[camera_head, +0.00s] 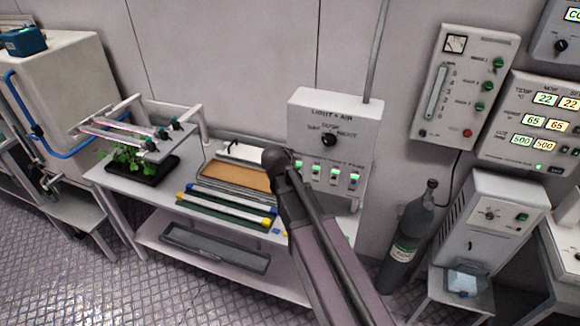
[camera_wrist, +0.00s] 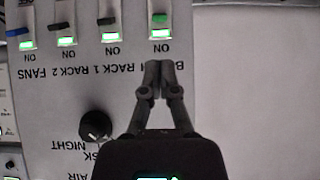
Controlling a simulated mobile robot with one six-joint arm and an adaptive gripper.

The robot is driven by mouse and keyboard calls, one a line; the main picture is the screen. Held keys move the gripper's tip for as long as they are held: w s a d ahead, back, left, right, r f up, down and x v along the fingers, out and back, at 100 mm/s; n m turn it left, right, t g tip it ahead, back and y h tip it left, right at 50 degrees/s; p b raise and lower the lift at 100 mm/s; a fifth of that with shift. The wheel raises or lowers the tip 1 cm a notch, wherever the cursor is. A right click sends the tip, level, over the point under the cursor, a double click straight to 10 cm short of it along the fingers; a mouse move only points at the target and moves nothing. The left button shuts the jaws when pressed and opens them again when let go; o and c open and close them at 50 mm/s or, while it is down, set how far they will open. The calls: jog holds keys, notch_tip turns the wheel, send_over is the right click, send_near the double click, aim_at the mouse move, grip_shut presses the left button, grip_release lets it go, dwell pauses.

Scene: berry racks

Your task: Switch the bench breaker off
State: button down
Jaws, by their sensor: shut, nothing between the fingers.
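The white "LIGHT + AIR" control box (camera_head: 360,122) stands at the back of the bench. In the wrist view its face (camera_wrist: 40,120) appears upside down, with a row of breakers. The bench breaker (camera_wrist: 160,20) is the rightmost there, with a green lever, a lit green window and "ON" beside it. The rack 1 (camera_wrist: 108,22), rack 2 (camera_wrist: 62,28) and fans (camera_wrist: 20,33) breakers also show lit green windows and "ON". My gripper (camera_wrist: 158,68) is shut and empty, its tips over the BENCH label, just short of the breaker. Whether they touch the panel is unclear.
A day/dusk/night knob (camera_wrist: 95,126) sits on the same box, left of my fingers in the wrist view. The bench holds a brown tray (camera_head: 235,177), light tubes (camera_head: 225,208) and a potted seedling tray (camera_head: 140,168). A grey gas cylinder (camera_head: 405,245) stands to the right.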

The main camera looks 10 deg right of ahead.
aim_at(300, 165)
jog(key=shift+b+x, duration=2.05)
jog(key=shift+x, duration=1.35)
jog(key=shift+s+d+f+b, duration=0.1)
jog(key=shift+d+f+b, duration=0.1)
jog(key=shift+d+b, duration=0.1)
jog(key=shift+a, duration=0.1)
